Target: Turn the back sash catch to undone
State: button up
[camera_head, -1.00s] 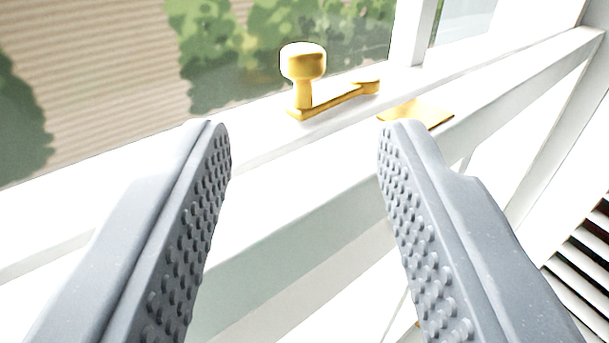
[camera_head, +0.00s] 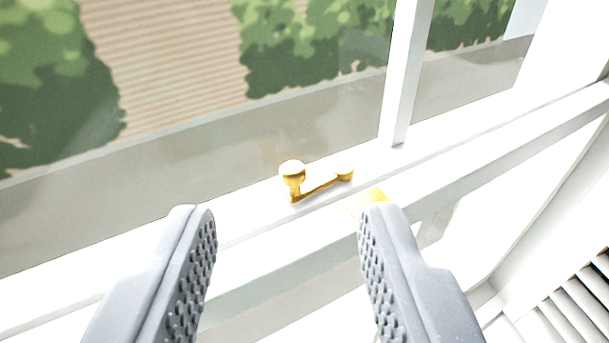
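The brass sash catch (camera_head: 318,187) sits on the white meeting rail of the window, in the middle of the view. Its round knob (camera_head: 292,170) stands up at the left end of the lever, and the pivot end is at the right. A flat brass plate (camera_head: 371,197) lies on the nearer rail, partly hidden by my right finger. The lever lies along the far rail, apart from the plate. My gripper (camera_head: 287,212) is open and empty, with its fingers on the near side of the catch, touching nothing that I can see.
A white upright glazing bar (camera_head: 402,75) rises behind the catch on the right. Glass lies beyond the rail, with hedges and a path outside. A white frame and a slatted shutter (camera_head: 570,315) stand at the lower right.

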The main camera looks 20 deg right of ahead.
jog(key=n+g+y+p, duration=0.2)
jog(key=y+p, duration=0.1)
jog(key=p, duration=0.2)
send_near(294, 175)
jog(key=x, duration=0.7)
jog(key=shift+w+d+f+t, duration=0.2)
jog(key=shift+w+f+t, duration=0.1)
jog(key=shift+w+f, duration=0.25)
jog(key=shift+w+r, duration=0.1)
jog(key=shift+c, duration=0.3)
grip_shut()
